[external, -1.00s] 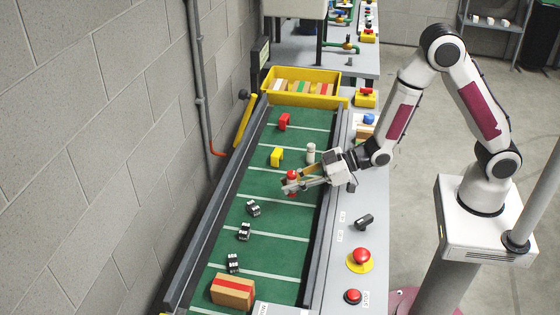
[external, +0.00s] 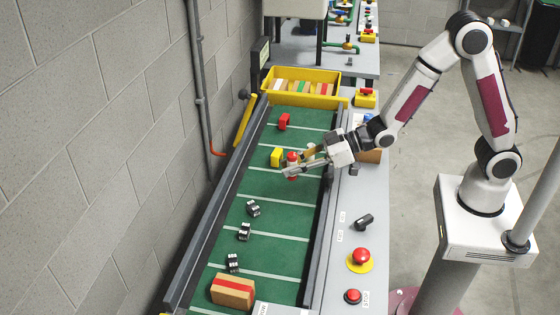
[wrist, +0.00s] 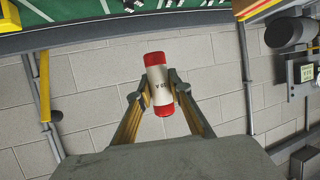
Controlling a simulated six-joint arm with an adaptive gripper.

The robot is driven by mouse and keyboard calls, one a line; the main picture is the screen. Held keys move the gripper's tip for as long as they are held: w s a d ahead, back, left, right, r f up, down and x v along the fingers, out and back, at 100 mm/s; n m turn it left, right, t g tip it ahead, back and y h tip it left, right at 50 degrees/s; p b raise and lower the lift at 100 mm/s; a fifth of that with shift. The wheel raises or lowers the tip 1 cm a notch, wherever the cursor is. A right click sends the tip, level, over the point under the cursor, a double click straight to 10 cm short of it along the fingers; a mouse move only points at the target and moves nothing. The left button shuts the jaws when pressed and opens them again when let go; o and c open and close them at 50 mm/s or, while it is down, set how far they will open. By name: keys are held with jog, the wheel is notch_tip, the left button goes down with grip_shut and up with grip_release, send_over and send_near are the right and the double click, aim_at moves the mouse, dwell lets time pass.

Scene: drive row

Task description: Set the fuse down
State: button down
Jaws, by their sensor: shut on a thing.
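In the external view the fuse (external: 292,156) is roughly upright in my gripper (external: 293,170), over the green belt (external: 265,185) and just right of a yellow block (external: 276,157). The gap between fuse and belt cannot be told.
A red block (external: 284,121) and a yellow bin (external: 302,99) stand farther up the belt. Several black blocks (external: 244,231) and a cardboard box (external: 233,291) lie nearer. Dark rails edge the belt.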

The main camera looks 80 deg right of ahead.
aim_at(291, 153)
jog(key=r, duration=0.5)
jog(key=shift+w+d+r, duration=0.1)
jog(key=shift+w, duration=0.1)
jog(key=w+d+r+m+h, duration=0.35)
jog(key=w+d+r, duration=0.3)
jog(key=w, duration=0.25)
jog(key=w+d+r+m+g+h, duration=0.1)
jog(key=w+d+r+m+h, duration=0.25)
jog(key=d, duration=0.55)
jog(key=w+d+r+m+g+h, duration=0.1)
jog(key=w+d+m+g+h, duration=0.15)
jog(key=d+m+h, duration=0.55)
jog(key=s+d+f+g+h, duration=0.15)
jog(key=d+f+g, duration=0.3)
jog(key=d, duration=0.45)
jog(key=s+d+f+m+g, duration=0.1)
jog(key=s+f+m, duration=0.1)
jog(key=f, duration=0.7)
jog(key=s+d+f+m+g, duration=0.1)
jog(key=s+f+m, duration=0.1)
jog(key=f, duration=0.7)
jog(key=shift+h, duration=0.45)
jog(key=shift+d, duration=0.1)
